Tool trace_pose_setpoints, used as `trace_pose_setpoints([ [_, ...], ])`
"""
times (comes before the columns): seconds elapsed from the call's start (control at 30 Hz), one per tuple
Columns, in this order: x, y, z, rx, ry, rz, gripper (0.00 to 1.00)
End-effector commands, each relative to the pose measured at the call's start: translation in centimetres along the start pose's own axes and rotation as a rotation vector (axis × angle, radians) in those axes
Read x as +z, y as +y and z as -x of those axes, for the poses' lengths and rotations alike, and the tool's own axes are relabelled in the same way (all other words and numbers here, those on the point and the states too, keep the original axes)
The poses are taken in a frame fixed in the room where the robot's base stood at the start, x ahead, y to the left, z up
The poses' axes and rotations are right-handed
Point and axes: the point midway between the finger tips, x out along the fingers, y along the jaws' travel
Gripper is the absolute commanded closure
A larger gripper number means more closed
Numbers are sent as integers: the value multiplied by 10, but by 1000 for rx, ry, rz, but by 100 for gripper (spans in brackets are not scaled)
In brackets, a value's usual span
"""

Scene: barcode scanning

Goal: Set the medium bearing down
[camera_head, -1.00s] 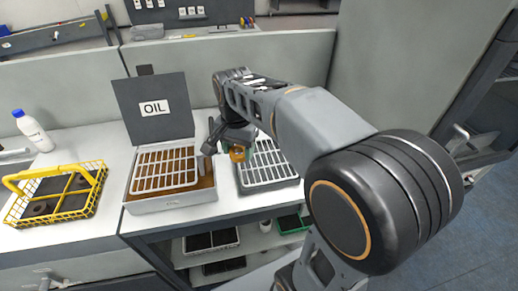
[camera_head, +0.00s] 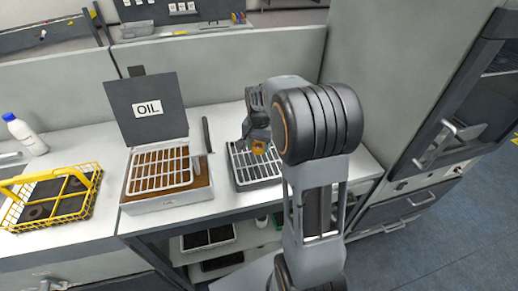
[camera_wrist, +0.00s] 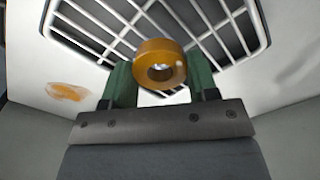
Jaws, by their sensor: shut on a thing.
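The medium bearing (camera_wrist: 173,50) is an amber, oily-looking ring held between the green fingers of my gripper (camera_wrist: 160,78). In the head view the bearing (camera_head: 259,147) shows as a small orange piece at my gripper (camera_head: 257,136). My gripper is shut on it and holds it over the grey draining tray with a white slatted grid (camera_head: 243,178). I cannot tell the exact gap between bearing and bars.
Left of the tray stands an open oil box (camera_head: 150,206) with a grid over brown oil and a lid marked OIL (camera_head: 148,108). A yellow basket (camera_head: 88,190) with dark rings and a white bottle (camera_head: 25,133) are farther left. An amber spot (camera_wrist: 67,91) lies beside the tray.

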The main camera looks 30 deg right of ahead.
Motion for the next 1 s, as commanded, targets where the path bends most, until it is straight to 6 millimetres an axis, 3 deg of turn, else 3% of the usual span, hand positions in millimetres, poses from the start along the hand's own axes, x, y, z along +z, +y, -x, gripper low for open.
trace_pose_setpoints([
  [0.2, 1, 0, -23, 1, -2, 1, 73],
  [0.67, 1, 0, -30, 0, -1, 1, 73],
  [0.7, 2, 0, -29, 0, -1, 1, 43],
  [0.93, 2, 0, -29, 0, -1, 1, 21],
  [1.0, 2, 0, -29, 0, -1, 1, 21],
])
